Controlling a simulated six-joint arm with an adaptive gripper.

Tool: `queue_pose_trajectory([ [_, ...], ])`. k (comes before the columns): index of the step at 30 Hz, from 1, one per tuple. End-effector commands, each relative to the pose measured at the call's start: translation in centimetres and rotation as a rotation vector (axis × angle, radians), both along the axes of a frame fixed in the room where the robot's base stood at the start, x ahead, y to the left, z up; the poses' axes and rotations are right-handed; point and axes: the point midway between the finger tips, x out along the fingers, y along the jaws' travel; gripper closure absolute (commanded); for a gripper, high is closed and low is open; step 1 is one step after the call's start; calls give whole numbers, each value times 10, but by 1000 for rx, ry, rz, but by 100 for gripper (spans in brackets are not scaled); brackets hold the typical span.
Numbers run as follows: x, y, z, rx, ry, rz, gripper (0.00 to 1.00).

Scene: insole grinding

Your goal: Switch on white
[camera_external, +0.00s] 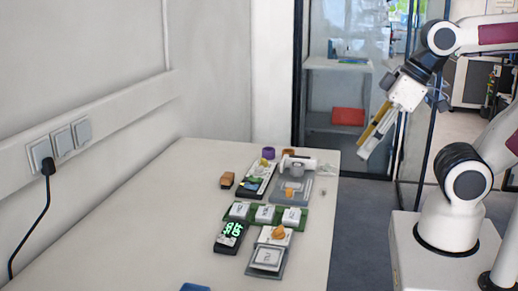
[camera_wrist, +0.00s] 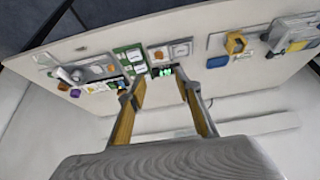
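Several white switches sit in a row on a green board (camera_external: 253,212) near the table's right side; one of them is the middle white switch (camera_external: 265,214). A larger white square switch (camera_external: 267,257) on a grey base lies in front of them. I cannot tell which one "white" means or whether any is on. My gripper (camera_external: 361,150) is up in the air beyond the table's right edge, well apart from the switches, pointing down-left. In the wrist view my gripper (camera_wrist: 157,82) is open and empty, and the green board (camera_wrist: 130,60) shows beyond its fingertips.
A black display with green digits (camera_external: 230,231) and a white plate with an orange knob (camera_external: 278,233) stand near the switches. Behind are an orange block (camera_external: 227,180) and a purple cup (camera_external: 268,153). The table's left half is clear.

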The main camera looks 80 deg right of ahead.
Motion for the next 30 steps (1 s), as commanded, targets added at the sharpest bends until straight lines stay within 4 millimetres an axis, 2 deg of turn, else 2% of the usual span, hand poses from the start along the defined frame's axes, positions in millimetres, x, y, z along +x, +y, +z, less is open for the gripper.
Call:
queue_pose_trajectory([
  [1,0,0,0,0,0,1,83],
  [3,0,1,-1,-1,3,3,100],
  [16,8,4,-19,-1,96,17,100],
  [30,45,10,-32,-1,208,28,100],
])
